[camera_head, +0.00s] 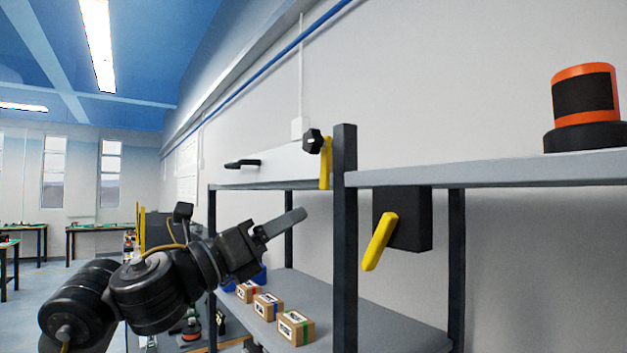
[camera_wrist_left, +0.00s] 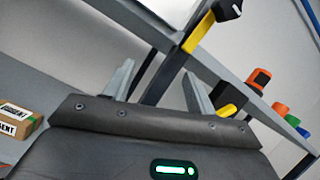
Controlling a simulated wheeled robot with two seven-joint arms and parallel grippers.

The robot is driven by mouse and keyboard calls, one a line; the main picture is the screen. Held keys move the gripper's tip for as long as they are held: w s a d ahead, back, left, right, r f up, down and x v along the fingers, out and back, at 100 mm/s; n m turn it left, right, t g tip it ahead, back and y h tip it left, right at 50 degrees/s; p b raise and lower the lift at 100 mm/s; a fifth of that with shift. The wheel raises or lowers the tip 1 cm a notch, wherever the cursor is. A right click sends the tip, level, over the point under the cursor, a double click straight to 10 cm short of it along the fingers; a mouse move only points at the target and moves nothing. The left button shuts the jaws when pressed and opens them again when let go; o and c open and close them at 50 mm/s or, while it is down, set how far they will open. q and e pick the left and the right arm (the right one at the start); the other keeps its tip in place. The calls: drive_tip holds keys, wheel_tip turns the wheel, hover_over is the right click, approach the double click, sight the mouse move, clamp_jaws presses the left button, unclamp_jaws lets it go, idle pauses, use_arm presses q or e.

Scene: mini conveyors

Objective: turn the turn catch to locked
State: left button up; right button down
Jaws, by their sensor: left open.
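A yellow lever (camera_head: 380,242) slants down to the left on a black box (camera_head: 414,220) under the right shelf. A second yellow bar (camera_head: 326,165) hangs nearly upright beside a black knob (camera_head: 312,141) at the end of a white case (camera_head: 285,164). I cannot tell for sure which is the turn catch. My left gripper (camera_head: 282,224) is open and empty, left of the dark post and apart from both. In the left wrist view its two fingers (camera_wrist_left: 160,88) stand apart, with the yellow bar (camera_wrist_left: 198,33) and knob (camera_wrist_left: 228,9) beyond. My right gripper does not show.
A dark upright post (camera_head: 344,250) stands between the two yellow parts. Several small boxes (camera_head: 296,328) sit on the lower shelf (camera_head: 395,330). An orange and black cylinder (camera_head: 584,93) stands on the right shelf (camera_head: 500,172). Air around my left gripper is clear.

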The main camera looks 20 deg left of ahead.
sight(308, 141)
use_arm(q)
drive_tip(key=s+a+r+m+h, duration=0.1)
drive_tip(key=s+a+r+m, duration=0.1)
drive_tip(key=s+r+m, duration=0.6)
drive_tip(key=shift+n+g+h, duration=0.3)
drive_tip(key=shift+n+g, duration=0.3)
drive_tip(key=shift+n, duration=0.3)
drive_tip(key=p+x, duration=0.2)
drive_tip(key=x, duration=0.2)
drive_tip(key=p+x, duration=0.1)
drive_tip(key=x, duration=0.3)
drive_tip(key=p+x, duration=0.2)
drive_tip(key=x, duration=0.2)
drive_tip(key=shift+w+a+r+p, duration=0.25)
drive_tip(key=shift+a+r+p, duration=0.1)
drive_tip(key=shift+r, duration=0.1)
drive_tip(key=shift+c, duration=0.4)
clamp_jaws()
